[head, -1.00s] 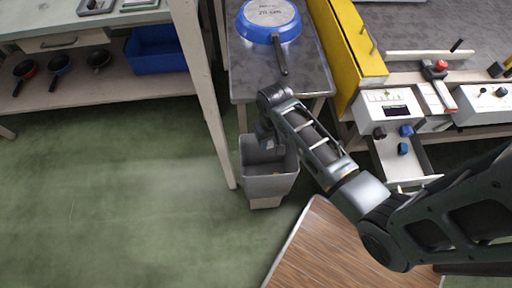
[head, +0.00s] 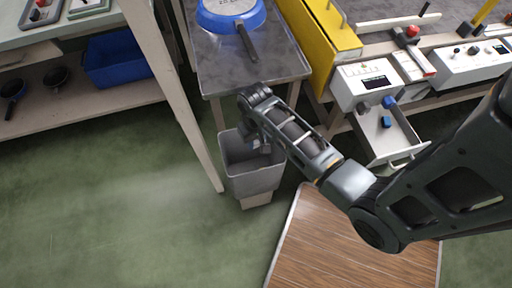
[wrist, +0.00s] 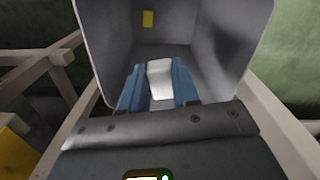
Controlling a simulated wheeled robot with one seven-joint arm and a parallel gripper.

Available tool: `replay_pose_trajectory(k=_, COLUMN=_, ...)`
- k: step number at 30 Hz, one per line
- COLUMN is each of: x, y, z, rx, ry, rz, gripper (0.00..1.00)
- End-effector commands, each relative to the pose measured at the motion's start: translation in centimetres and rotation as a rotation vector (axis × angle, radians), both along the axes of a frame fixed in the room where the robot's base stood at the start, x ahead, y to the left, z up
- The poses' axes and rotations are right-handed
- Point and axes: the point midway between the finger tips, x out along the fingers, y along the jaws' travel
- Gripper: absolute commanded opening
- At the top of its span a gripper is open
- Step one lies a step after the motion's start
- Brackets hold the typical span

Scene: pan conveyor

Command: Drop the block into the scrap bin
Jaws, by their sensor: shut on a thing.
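The white block (wrist: 160,78) sits between the two blue fingers of my gripper (wrist: 158,88) in the wrist view. My gripper is shut on it. The grey scrap bin (wrist: 229,60) opens in front of the fingers in the wrist view, and the block shows against its inside. In the head view my gripper (head: 262,146) points down at the mouth of the scrap bin (head: 253,183). The block is too small to make out clearly there.
A small yellow piece (wrist: 148,18) shows inside the bin. A metal table (head: 245,70) with a blue pan (head: 205,17) stands behind the bin. A wooden post (head: 175,95) rises at its left. An open drawer (head: 388,140) juts out at the right.

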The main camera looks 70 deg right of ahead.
Motion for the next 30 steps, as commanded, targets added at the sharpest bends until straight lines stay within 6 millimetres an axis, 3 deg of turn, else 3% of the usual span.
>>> replay_pose_trajectory(k=7, x=0.0, y=0.0, z=0.0, rx=0.000, ry=0.000, rz=0.000, gripper=0.02)
replay_pose_trajectory(k=8, x=0.0, y=0.0, z=0.0, rx=0.000, ry=0.000, rz=0.000, gripper=0.32)
replay_pose_trajectory(k=17, x=0.0, y=0.0, z=0.0, rx=0.000, ry=0.000, rz=0.000, gripper=0.60)
replay_pose_trajectory(k=25, x=0.0, y=0.0, z=0.2, rx=0.000, ry=0.000, rz=0.000, gripper=0.60)
replay_pose_trajectory(k=30, x=0.1, y=0.0, z=2.1, rx=-0.001, ry=-0.003, rz=0.001, gripper=0.60)
